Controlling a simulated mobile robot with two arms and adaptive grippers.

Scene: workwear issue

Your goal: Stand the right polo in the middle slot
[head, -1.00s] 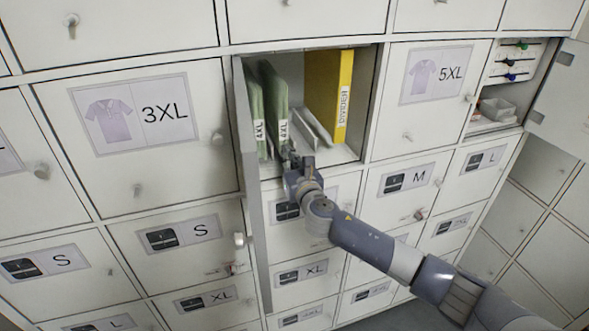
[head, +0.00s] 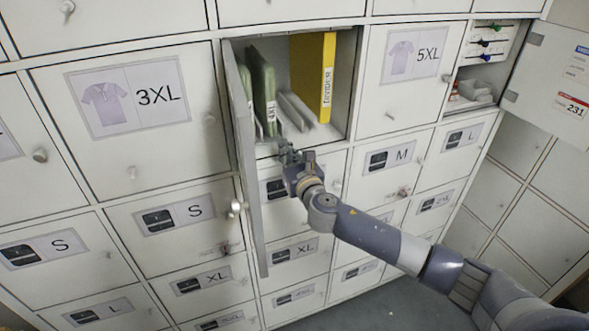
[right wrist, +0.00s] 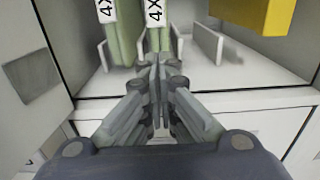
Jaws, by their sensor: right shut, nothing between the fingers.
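Two flat green polo packs with white 4XL labels stand upright in the open locker, the left polo (head: 246,85) by the left wall and the right polo (head: 263,85) just beside it. The right polo (right wrist: 155,40) also shows in the right wrist view, its lower end between low upright metal plates (right wrist: 178,42). My right gripper (head: 288,152) is shut and empty, in front of the locker's front edge, apart from the polo. Its closed fingers also show in the right wrist view (right wrist: 158,72), in line with the right polo. My left gripper is not in view.
A yellow divider (head: 312,75) stands right of the polos, with bare low metal plates (head: 296,112) and free floor between. The open locker door (head: 248,160) juts out left of my gripper. Another open locker (head: 475,88) is at the right.

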